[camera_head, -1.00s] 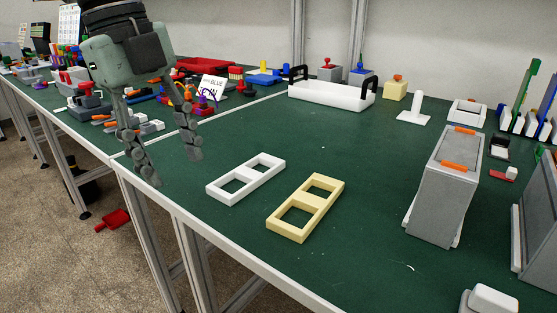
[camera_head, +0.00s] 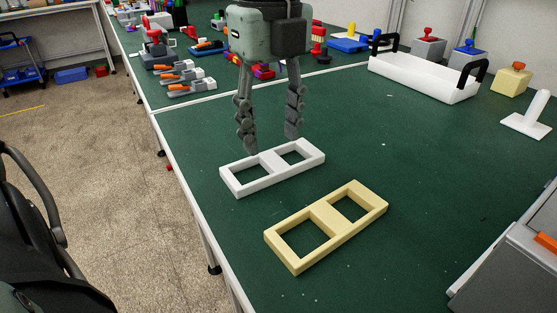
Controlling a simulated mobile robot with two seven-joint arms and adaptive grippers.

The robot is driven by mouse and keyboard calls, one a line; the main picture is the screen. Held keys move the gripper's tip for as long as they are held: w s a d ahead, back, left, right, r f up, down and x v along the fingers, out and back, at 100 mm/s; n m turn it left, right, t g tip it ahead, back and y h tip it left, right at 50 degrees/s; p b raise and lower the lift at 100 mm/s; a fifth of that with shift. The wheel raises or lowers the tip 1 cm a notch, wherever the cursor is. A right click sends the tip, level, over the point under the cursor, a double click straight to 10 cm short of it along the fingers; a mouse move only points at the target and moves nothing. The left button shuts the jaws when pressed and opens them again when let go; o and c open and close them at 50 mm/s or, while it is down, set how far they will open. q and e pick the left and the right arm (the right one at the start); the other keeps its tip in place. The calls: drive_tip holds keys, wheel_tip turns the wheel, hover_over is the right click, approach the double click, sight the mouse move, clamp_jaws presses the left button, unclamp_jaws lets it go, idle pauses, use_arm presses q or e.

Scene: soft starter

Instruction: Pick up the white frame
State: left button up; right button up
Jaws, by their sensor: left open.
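The white frame (camera_head: 272,167) lies flat on the green table, a rectangle with two square openings. My left gripper (camera_head: 271,146) is open, its two fingers pointing down just above and behind the white frame. The fingertips overlap the frame's far edge in the picture. I cannot tell whether they touch it. No part of the white frame is between the fingers as far as I can see. My right gripper is not in view.
A cream frame (camera_head: 325,222) of similar shape lies close in front. A white tray with black handles (camera_head: 424,78) stands at the back right, and a grey box (camera_head: 512,262) at the right edge. Orange-handled tools (camera_head: 184,78) lie at the back left. Table surface right of the frames is clear.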

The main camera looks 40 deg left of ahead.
sight(272, 159)
use_arm(q)
wheel_tip(272, 159, down, 4)
drive_tip(key=shift+r, duration=0.2)
clamp_jaws()
